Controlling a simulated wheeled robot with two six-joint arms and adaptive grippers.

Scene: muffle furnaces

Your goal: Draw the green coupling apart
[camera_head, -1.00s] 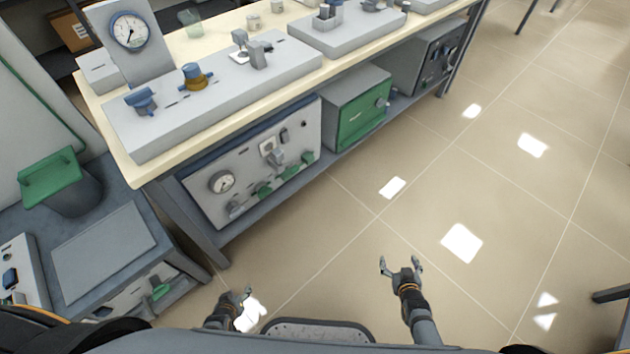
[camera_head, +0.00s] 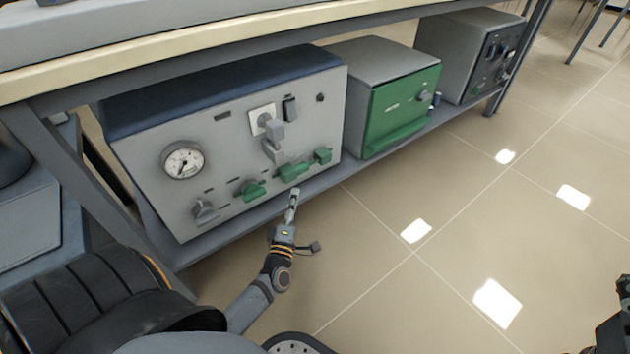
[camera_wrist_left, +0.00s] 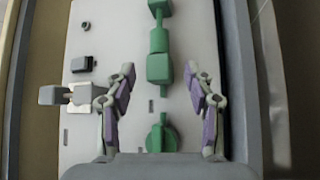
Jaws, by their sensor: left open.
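Green fittings sit along the lower front of the grey panel: a left one (camera_head: 252,190), a middle one (camera_head: 293,171) and a right one (camera_head: 322,156). In the left wrist view, a long green piece (camera_wrist_left: 159,62) runs up to another green part (camera_wrist_left: 158,6), seemingly joined in line. A separate green fitting (camera_wrist_left: 161,136) lies below it. I cannot tell for certain which is the coupling. My left gripper (camera_head: 292,205) is in front of the panel's lower edge, its fingers (camera_wrist_left: 160,78) open either side of the green piece, apparently not touching. My right arm (camera_head: 612,332) shows only partly at the right edge.
The panel has a gauge (camera_head: 183,160), a grey plug (camera_head: 272,128) and a grey handle (camera_head: 205,211). It stands on a low shelf under the bench top (camera_head: 200,40). A green-fronted box (camera_head: 400,110) stands to its right. The floor in front is clear.

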